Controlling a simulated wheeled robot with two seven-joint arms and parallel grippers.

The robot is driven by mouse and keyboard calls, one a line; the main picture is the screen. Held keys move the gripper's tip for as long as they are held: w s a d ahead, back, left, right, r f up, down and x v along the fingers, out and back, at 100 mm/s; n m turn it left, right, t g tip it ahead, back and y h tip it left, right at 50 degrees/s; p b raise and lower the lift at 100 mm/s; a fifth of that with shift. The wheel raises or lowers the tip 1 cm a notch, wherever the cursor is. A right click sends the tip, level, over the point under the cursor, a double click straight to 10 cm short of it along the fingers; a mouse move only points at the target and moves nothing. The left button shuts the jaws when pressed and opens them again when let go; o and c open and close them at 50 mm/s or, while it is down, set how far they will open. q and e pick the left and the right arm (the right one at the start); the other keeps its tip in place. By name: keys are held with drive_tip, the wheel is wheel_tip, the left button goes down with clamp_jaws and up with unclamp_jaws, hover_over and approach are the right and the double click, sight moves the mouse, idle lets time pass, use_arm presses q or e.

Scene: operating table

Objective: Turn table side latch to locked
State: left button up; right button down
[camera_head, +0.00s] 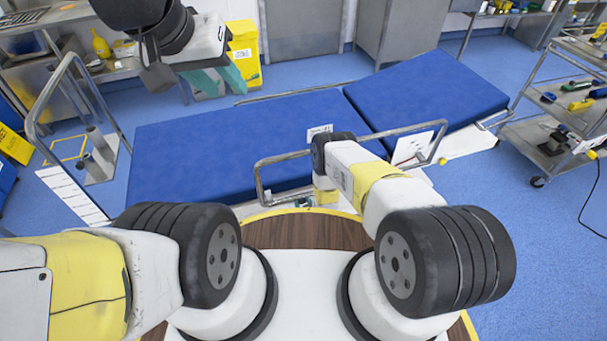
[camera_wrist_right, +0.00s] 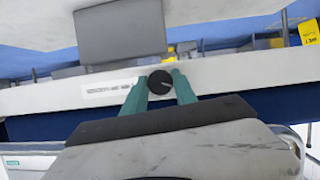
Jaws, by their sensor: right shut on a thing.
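In the right wrist view, a round black knob (camera_wrist_right: 160,87) with a thin light line across its face sits on a pale side rail (camera_wrist_right: 225,72). I take it for the side latch. The line lies roughly level, tilted slightly. My right gripper (camera_wrist_right: 161,79) has its teal fingers on both sides of the knob, shut on it. In the head view, this gripper and the knob are mostly hidden behind my right arm at the near side of the blue operating table (camera_head: 230,135). My left gripper (camera_head: 218,82) is raised at the upper left, its teal fingers apart and empty.
A small label (camera_wrist_right: 108,88) is left of the knob; its text is unreadable. Metal side rails (camera_head: 262,180) run along the table's near edge. A steel cart (camera_head: 545,135) with items stands at the right. A yellow bin (camera_head: 245,50) stands behind. The blue floor at lower right is mostly free.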

drive_tip(key=m+y, duration=0.1)
drive_tip(key=m, duration=0.1)
drive_tip(key=shift+s+d+f+m+g+y, duration=0.1)
drive_tip(key=shift+s+d+m+g+y, duration=0.05)
drive_tip(key=shift+d+m+g+y, duration=0.2)
drive_tip(key=shift+f+m+y, duration=0.1)
drive_tip(key=shift+m+y, duration=0.75)
drive_tip(key=shift+m, duration=0.3)
drive_tip(key=m+y, duration=0.1)
drive_tip(key=m, duration=0.1)
drive_tip(key=m+y, duration=0.1)
drive_tip(key=m, duration=0.1)
drive_tip(key=shift+s+a+f+y, duration=0.1)
drive_tip(key=shift+y, duration=0.2)
drive_tip(key=shift+m, duration=0.4)
drive_tip(key=c, duration=1)
unclamp_jaws()
drive_tip(key=shift+c, duration=0.2)
drive_tip(key=shift+o, duration=0.2)
